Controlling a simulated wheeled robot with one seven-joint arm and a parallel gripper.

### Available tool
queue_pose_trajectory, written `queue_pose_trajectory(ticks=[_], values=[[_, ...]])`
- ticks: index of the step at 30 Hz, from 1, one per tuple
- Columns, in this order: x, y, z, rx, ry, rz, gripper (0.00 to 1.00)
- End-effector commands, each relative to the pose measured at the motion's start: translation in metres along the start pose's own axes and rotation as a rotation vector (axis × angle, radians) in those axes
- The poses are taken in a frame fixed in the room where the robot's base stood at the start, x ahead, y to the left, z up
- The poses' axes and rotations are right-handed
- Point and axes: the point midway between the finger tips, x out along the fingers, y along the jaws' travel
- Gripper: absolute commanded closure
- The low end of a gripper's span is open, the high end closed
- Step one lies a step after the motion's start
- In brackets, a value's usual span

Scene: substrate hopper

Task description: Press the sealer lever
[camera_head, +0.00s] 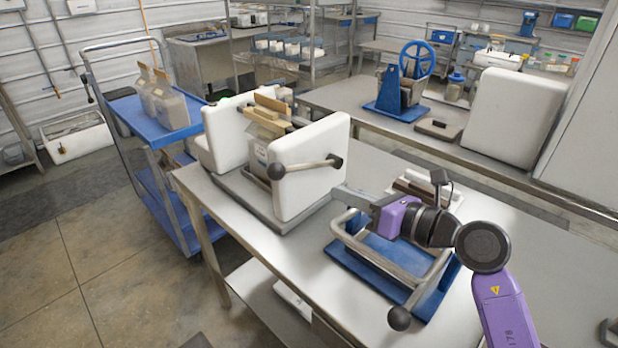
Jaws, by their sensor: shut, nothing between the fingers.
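A machine with two white upright blocks (310,180) stands on the steel bench. A brown-topped bag (262,150) sits between the blocks. A grey bar lever (305,166) with black knobs crosses the near face of the right block, roughly level. This looks like the sealer lever, but no label confirms it. My gripper (345,194) is shut and empty, right of this block and slightly below the lever's right knob. It is apart from the knob in the picture; the depth gap is unclear. My purple wrist and arm extend to the lower right.
A blue-based device (378,262) with a tubular frame and black ball knob (400,318) lies beneath my wrist. A blue cart (150,125) with bags stands left. A blue handwheel press (400,80) and a white block (513,110) stand on the rear bench.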

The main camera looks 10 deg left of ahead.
Motion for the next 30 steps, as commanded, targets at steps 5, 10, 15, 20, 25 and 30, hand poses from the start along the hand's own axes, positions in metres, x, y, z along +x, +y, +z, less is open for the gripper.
queue_pose_trajectory(ticks=[5,10,15,20,25,30], values=[[0.001,0.001,0.0,0.001,-0.002,0.001,1.0],[0.014,0.001,0.001,0.001,0.0,0.003,1.0],[0.043,0.002,0.001,0.0,0.0,0.003,1.0],[0.07,0.002,0.002,0.001,-0.001,0.003,1.0],[0.091,0.001,0.001,0.002,-0.002,0.003,1.0],[0.1,0.001,0.001,0.002,-0.003,0.002,1.0]])
